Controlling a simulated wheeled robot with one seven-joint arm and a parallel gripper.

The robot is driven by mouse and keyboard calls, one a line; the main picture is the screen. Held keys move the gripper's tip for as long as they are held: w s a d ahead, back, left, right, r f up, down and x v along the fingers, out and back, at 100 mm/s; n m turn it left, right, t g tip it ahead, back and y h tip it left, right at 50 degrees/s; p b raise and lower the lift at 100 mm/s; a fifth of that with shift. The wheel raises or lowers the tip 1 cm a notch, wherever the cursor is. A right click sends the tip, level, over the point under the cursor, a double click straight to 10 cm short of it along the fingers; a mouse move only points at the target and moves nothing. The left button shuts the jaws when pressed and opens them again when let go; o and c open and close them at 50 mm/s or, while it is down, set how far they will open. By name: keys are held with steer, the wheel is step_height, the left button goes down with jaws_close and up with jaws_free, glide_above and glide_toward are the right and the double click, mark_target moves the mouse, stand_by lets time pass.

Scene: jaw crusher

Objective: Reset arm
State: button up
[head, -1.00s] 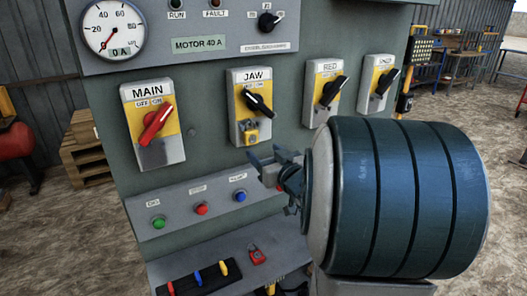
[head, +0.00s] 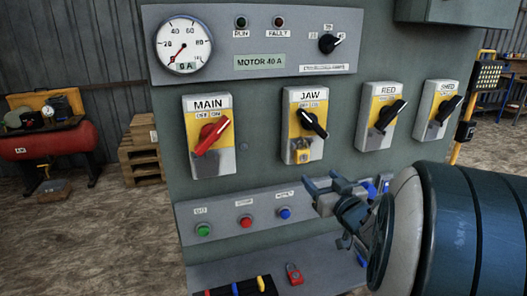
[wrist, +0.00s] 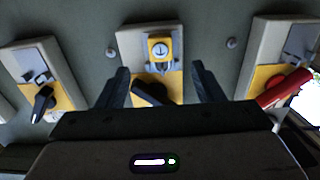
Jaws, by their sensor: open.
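My gripper (head: 336,186) is open and empty in the head view, in front of the panel below and right of the JAW switch (head: 304,124). My own arm fills the lower right. In the wrist view, the open fingers (wrist: 160,88) frame the JAW switch, seen upside down, with its yellow padlock plate (wrist: 160,47) above its black handle (wrist: 150,93). The fingers look clear of the switch. The red MAIN handle (wrist: 285,89) shows at the right of that view.
The MAIN (head: 210,135), RED (head: 384,117) and SHED (head: 440,112) switches line the panel. Below are green, red and blue buttons, and a shelf with a red padlock (head: 293,273) and coloured tags (head: 236,288). Pallets (head: 139,151) and a red tank (head: 48,140) stand left.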

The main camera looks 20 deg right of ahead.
steer(key=s+a+f+g, duration=0.5)
steer(key=s+a+g, duration=0.2)
steer(key=s+a, duration=0.1)
steer(key=s+a+f+g, duration=0.5)
steer(key=s+a+g, duration=0.2)
steer(key=s, duration=0.3)
steer(key=shift+s+a+f+m+g+h, duration=0.3)
steer(key=shift+s+a+g, duration=0.05)
steer(key=shift+g, duration=0.25)
steer(key=shift+c, duration=0.3)
stand_by(0.7)
